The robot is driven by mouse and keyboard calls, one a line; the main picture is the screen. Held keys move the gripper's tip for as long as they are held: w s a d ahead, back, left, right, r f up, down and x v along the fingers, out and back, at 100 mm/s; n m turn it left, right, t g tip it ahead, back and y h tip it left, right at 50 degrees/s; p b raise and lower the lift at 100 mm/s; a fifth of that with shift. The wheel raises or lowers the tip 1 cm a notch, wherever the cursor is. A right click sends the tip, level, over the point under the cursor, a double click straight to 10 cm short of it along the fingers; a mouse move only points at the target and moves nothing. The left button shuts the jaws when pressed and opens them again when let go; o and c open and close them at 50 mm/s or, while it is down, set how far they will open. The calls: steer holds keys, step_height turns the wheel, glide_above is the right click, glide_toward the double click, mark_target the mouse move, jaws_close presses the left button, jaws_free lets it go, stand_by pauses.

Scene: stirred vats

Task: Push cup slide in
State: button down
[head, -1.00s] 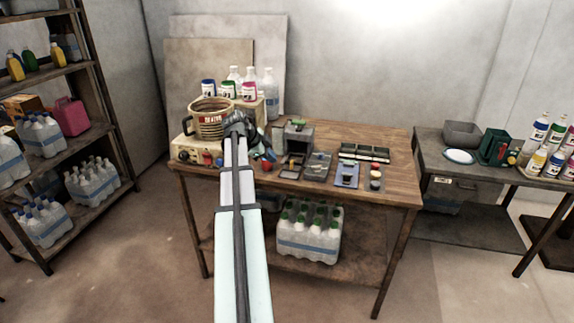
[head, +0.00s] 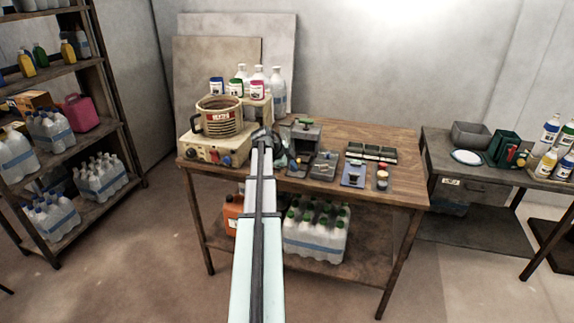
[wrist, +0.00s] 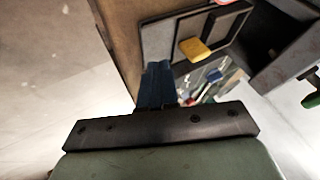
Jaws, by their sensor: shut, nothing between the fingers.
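My gripper (head: 279,154) is over the table, left of a grey block with a green top (head: 304,132); in the wrist view its dark blue fingers (wrist: 157,86) are shut and empty. Just beyond them is a grey panel with a dark frame (wrist: 226,30) and a yellow tab (wrist: 194,48). I cannot tell whether the fingers touch the panel. No part is clearly recognisable as the cup slide. Small dark fixtures (head: 323,166) sit in front of the block. My wrist partly covers the fixtures at their left end.
A cream vat (head: 220,116) stands on a control box (head: 212,150) left of my gripper. Bottles (head: 258,80) stand behind it. A dark divided tray (head: 371,152) and a blue plate (head: 353,174) lie to the right. The table's back right is clear (head: 385,133).

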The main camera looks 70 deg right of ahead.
mark_target(301, 168)
steer(key=shift+d, duration=1.3)
steer(key=shift+d+r, duration=0.1)
steer(key=shift+d, duration=2.35)
steer(key=a, duration=0.4)
steer(key=shift+a, duration=0.2)
steer(key=v, duration=1)
steer(key=shift+a, duration=0.1)
